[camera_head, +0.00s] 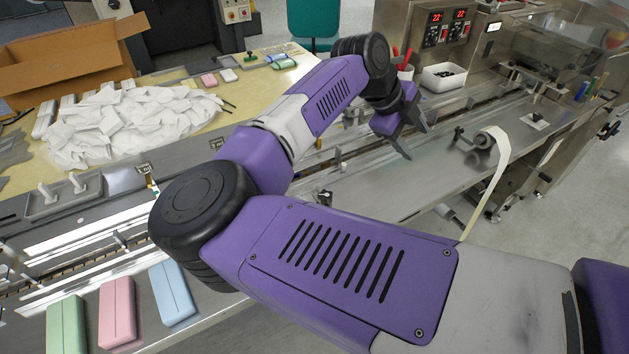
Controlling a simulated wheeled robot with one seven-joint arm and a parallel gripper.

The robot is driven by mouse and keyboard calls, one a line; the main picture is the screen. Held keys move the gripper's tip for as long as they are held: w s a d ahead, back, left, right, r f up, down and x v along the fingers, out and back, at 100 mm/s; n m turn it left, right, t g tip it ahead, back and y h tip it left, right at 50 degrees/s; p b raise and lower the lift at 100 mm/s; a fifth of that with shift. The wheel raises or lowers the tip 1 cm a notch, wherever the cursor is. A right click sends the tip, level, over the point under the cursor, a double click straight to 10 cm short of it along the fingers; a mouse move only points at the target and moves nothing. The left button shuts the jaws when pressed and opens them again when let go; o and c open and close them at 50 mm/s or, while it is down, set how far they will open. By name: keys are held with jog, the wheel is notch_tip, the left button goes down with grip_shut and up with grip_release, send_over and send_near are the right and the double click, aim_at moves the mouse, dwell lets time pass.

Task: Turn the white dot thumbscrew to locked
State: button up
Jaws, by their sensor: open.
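My gripper (417,143) is at the upper middle, open, with its two grey fingers spread and pointing down to the right. It is above the steel machine bed (395,190), and nothing shows between the fingers. I cannot make out which part is the white dot thumbscrew. A small dark fitting (324,198) sits on the rail edge to the lower left of the gripper. A small upright fitting (340,157) stands near the rail to the left of the gripper. No white dot is readable on either. My arm hides part of the bed and rails.
A roller with a pale film strip (497,165) stands right of my gripper. A white bin (443,76) and a control panel with red displays (447,28) are behind it. Green, pink and blue packs (117,311) lie at lower left. A white heap (125,120) covers the left table.

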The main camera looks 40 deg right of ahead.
jog(key=w+a+f+n+t+y, duration=0.3)
jog(key=w+a+f+y, duration=0.1)
jog(key=w+a, duration=0.45)
jog(key=n+y, duration=0.2)
jog(key=n, duration=0.2)
send_over(324, 195)
jog(key=shift+w+d+f+t, duration=0.1)
jog(key=shift+d+f+t, duration=0.05)
jog(key=shift+f, duration=0.4)
jog(key=shift+w+d+f+t, duration=0.1)
jog(key=shift+d+f+t, duration=0.05)
jog(key=shift+f, duration=0.4)
jog(key=shift+a, duration=0.3)
jog(key=shift+f+n, duration=0.35)
jog(key=shift+n, duration=0.05)
jog(key=shift+s+f+p, duration=0.1)
jog(key=shift+f+p, duration=0.45)
jog(key=shift+f, duration=3)
grip_shut()
